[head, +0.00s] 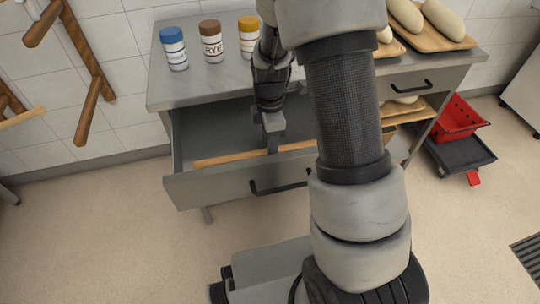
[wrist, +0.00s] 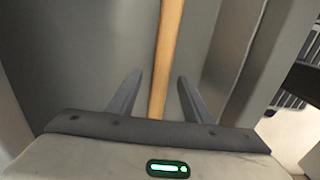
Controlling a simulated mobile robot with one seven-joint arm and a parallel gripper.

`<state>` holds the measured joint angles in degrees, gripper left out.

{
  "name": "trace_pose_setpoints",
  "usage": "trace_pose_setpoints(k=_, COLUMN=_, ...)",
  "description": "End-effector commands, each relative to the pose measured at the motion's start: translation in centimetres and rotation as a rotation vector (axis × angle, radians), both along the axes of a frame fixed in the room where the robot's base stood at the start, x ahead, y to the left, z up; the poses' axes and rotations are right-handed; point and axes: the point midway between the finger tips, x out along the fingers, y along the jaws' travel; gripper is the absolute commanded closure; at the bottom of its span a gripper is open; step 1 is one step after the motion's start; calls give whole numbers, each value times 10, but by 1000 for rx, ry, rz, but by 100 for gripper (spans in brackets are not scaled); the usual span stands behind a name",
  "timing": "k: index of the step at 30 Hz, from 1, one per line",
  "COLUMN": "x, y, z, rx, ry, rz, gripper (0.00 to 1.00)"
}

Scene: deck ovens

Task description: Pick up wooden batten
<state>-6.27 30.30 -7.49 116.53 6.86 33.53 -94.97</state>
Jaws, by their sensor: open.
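The wooden batten (head: 228,157) is a long, thin, light-brown strip lying inside the open drawer (head: 212,190), along its front side. My gripper (head: 272,140) reaches down into the drawer at the batten. In the wrist view the batten (wrist: 166,60) runs up the picture between the two open fingers of my gripper (wrist: 158,98), with a gap on each side. The fingers do not grip it. My arm hides the batten's right end in the head view.
Jars with blue (head: 174,48), brown (head: 211,42) and yellow (head: 249,38) lids stand on the metal counter (head: 190,85) above the drawer. Loaves on a board (head: 438,38) lie at right. A red crate (head: 458,118) sits on a dark trolley. Floor at left is clear.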

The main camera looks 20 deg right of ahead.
Motion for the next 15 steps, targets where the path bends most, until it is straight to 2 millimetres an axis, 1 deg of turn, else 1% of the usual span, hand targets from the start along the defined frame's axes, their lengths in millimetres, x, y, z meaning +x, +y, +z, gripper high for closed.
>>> trace_pose_setpoints(k=1, x=-1, y=0, z=-11, rx=-1, ry=4, rz=0, gripper=55)
trace_pose_setpoints(k=3, x=-1, y=-1, z=-15, rx=-1, ry=2, rz=0, gripper=55)
trace_pose_setpoints(k=9, x=0, y=-1, z=-15, rx=0, ry=0, rz=-1, gripper=55)
trace_pose_setpoints(k=10, x=0, y=-1, z=-15, rx=0, ry=0, rz=-1, gripper=56)
trace_pose_setpoints(k=14, x=0, y=-1, z=-15, rx=0, ry=0, rz=-1, gripper=78)
trace_pose_setpoints(k=15, x=0, y=-1, z=-15, rx=0, ry=0, rz=-1, gripper=85)
